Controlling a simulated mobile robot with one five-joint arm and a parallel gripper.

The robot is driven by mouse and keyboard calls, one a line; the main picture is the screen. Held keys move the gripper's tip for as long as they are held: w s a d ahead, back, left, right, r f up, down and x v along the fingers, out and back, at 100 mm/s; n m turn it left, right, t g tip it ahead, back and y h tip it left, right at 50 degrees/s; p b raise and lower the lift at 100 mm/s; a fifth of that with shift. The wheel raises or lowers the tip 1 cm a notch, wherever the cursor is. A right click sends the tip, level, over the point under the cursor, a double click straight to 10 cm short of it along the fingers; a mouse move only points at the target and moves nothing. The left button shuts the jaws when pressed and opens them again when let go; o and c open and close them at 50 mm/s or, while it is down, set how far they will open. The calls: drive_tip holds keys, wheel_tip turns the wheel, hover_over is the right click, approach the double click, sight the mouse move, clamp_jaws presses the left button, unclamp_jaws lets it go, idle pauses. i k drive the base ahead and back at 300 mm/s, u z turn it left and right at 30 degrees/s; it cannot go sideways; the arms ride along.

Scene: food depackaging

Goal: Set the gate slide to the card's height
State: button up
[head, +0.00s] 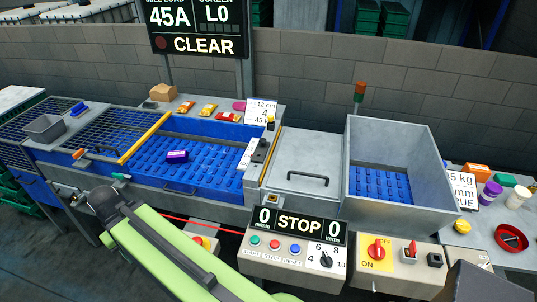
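The gate slide (261,152) is a dark block on an upright grey post at the right end of the blue belt. A white scale strip (248,154) with small marks runs beside it; the marks and the slide's exact setting are too small to read. The white card (263,111) stands behind the post and seems to read "12 cm", "4" and "45", partly cut off. My green arm crosses the lower left and leaves the picture at the bottom. My gripper is not visible, and nothing of mine touches the slide.
A control panel (292,262) with buttons, a dial and a STOP display stands in front. A lidded grey box (300,172) and an open grey hopper (395,130) lie right of the slide. The overhead board (200,45) reads CLEAR.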

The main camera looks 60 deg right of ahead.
sight(260, 152)
drive_tip(key=u, duration=0.7)
drive_tip(key=i, duration=1.6)
drive_tip(key=z, duration=3.4)
drive_tip(key=k, duration=1)
drive_tip(key=i, duration=0.85)
drive_tip(key=z, duration=0.05)
